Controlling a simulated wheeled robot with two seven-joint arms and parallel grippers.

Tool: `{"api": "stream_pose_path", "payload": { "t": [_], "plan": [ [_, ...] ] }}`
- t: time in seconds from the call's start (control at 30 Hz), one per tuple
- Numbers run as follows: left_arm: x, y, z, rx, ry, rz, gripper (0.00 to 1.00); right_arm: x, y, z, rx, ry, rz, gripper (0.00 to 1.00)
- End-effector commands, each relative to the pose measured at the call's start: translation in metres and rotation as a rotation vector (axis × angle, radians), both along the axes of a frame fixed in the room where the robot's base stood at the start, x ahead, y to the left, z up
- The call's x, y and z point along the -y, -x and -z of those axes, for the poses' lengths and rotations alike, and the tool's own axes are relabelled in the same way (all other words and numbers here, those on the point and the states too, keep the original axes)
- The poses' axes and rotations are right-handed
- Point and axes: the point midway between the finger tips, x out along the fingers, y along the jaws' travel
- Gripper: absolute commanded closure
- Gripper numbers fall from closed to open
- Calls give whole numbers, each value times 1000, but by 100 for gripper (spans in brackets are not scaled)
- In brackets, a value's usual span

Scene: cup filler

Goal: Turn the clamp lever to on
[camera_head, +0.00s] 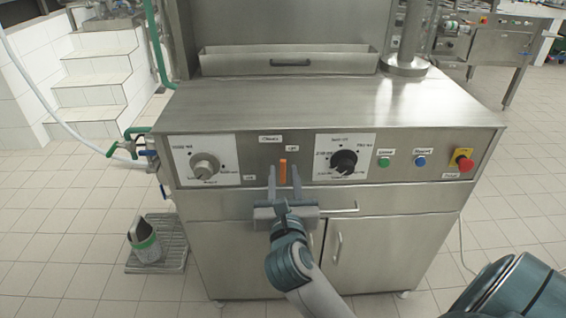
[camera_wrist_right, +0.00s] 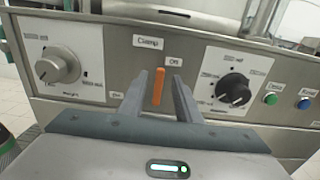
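The clamp lever is a narrow orange handle (camera_head: 282,172) on the steel front panel, standing nearly upright below the Clamp label. In the right wrist view the lever (camera_wrist_right: 158,88) shows between the two fingers, with a gap on each side. The On label (camera_wrist_right: 174,62) is just above and right of it; another small label (camera_wrist_right: 117,96), too blurred to read surely, is at lower left. My right gripper (camera_head: 284,178) is open around or just in front of the lever; I cannot tell how deep it reaches. My left gripper is not in view.
A left dial (camera_head: 204,166) and a right dial (camera_head: 344,161) flank the lever. Green (camera_head: 384,162) and blue (camera_head: 420,161) buttons and a red emergency stop (camera_head: 464,162) are further right. A drawer handle (camera_head: 342,208) sticks out below the panel.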

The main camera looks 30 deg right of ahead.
Motion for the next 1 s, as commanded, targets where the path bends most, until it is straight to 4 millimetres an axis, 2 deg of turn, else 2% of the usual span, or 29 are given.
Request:
{"api": "stream_pose_path", "payload": {
  "t": [0.1, 0.3, 0.73, 0.77, 0.87, 0.9, 1.0],
  "plan": [
    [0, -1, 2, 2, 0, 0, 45, 11, -17, -1, 1, 2, 2, 70],
    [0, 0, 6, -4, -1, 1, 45, 22, -36, 0, 0, 1, 1, 70],
    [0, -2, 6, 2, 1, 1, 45, 26, -42, 0, 0, 0, 0, 70],
    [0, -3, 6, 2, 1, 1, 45, 26, -42, 0, 0, 0, 0, 72],
    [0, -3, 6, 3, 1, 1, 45, 26, -42, 0, 0, 0, 0, 96],
    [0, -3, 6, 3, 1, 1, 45, 26, -42, 0, 0, 0, 0, 100],
    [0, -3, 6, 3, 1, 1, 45, 26, -42, 0, 0, 0, 0, 100]
  ]
}}
